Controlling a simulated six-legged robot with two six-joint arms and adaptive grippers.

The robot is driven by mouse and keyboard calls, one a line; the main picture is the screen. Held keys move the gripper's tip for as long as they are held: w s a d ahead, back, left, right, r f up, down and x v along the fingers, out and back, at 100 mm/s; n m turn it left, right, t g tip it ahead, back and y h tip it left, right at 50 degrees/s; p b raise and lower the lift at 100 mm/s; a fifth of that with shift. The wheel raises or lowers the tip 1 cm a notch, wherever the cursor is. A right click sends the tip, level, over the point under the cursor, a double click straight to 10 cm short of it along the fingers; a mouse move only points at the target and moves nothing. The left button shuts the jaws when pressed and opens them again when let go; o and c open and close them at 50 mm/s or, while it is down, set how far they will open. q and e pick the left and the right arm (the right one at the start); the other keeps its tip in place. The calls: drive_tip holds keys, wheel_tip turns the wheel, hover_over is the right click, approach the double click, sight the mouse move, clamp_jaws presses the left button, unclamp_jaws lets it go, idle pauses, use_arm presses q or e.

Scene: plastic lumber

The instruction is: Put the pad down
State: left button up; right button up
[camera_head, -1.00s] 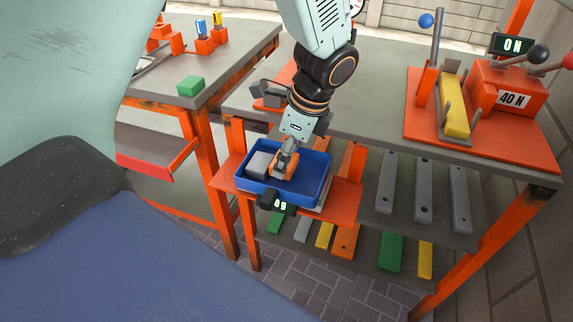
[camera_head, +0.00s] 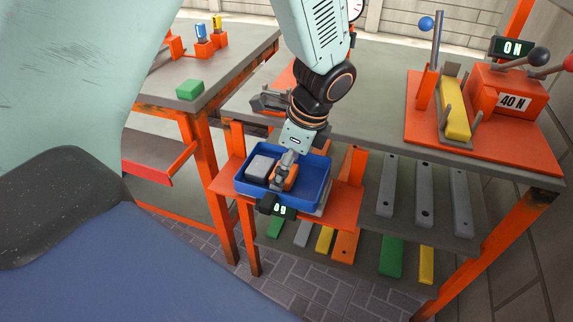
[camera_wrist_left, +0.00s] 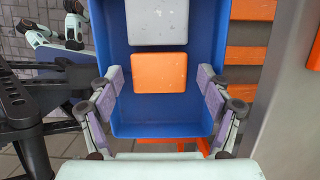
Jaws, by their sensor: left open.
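An orange pad (camera_head: 289,176) lies in a blue tray (camera_head: 322,188), and it also shows in the left wrist view (camera_wrist_left: 160,73). A light grey block (camera_head: 261,167) lies beside it in the tray; the left wrist view shows the block (camera_wrist_left: 157,22) just above the pad with a narrow gap. My left gripper (camera_head: 282,178) reaches down into the tray at the orange pad and partly hides it. In the left wrist view its fingers (camera_wrist_left: 159,88) are open, one near each side of the pad. My right gripper is not in view.
The tray stands on an orange shelf (camera_head: 346,203) with a small digital display (camera_head: 280,210) in front. A green block (camera_head: 190,88) lies on the left table. A test rig with a yellow bar (camera_head: 455,107) stands right. Several coloured planks fill the lower racks.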

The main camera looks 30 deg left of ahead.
use_arm(q)
drive_tip(key=shift+r, duration=0.15)
drive_tip(key=p+v, duration=0.5)
drive_tip(key=v, duration=0.7)
drive_tip(key=shift+a, duration=0.1)
drive_tip(key=b+x, duration=0.5)
drive_tip(key=x, duration=0.7)
drive_tip(key=shift+f, duration=0.2)
drive_tip(key=shift+w+r, duration=0.15)
drive_tip(key=shift+r, duration=0.6)
drive_tip(key=shift+s+r+p, duration=0.2)
drive_tip(key=shift+r+p, duration=0.15)
drive_tip(key=shift+r, duration=0.05)
